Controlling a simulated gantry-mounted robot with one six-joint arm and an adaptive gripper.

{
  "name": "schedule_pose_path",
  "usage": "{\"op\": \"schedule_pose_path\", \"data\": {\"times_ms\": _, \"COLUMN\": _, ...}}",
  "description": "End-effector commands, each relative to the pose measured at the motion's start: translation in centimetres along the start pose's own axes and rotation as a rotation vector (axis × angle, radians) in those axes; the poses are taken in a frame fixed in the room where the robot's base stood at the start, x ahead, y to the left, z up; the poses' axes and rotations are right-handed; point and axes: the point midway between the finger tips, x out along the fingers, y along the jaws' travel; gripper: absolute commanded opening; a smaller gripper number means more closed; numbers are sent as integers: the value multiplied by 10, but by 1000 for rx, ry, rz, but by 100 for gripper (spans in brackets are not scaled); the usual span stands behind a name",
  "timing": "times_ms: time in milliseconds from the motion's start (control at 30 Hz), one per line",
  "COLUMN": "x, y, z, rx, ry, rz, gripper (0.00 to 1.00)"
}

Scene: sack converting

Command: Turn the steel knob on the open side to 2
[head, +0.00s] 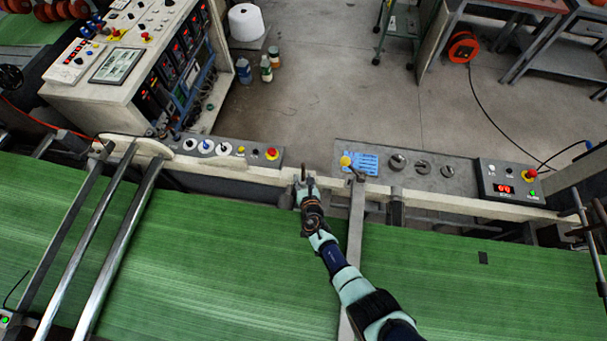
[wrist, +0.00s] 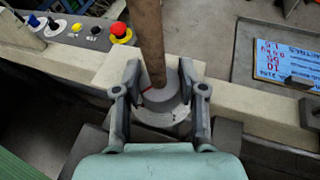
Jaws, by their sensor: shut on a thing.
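A grey steel knob (wrist: 165,99) with a red line on its left side stands on a round pale base (wrist: 160,118) in the wrist view. My gripper (wrist: 160,80) has one finger on each side of it and is shut on it. In the head view my gripper (head: 305,184) is at the cream rail, near the middle, and hides most of the knob. A brown rod (wrist: 147,40) rises over the knob in the wrist view; I cannot tell whether it is joined to it. No number scale is readable around the knob.
Green woven web (head: 200,250) lies below.

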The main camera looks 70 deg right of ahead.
Motion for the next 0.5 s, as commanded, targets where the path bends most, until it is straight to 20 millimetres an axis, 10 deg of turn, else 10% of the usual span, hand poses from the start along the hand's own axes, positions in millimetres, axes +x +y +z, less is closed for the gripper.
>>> {"op": "schedule_pose_path", "data": {"times_ms": 500, "x": 0, "y": 0, "z": 0, "rx": 54, "ry": -6, "rz": -134, "gripper": 6}}
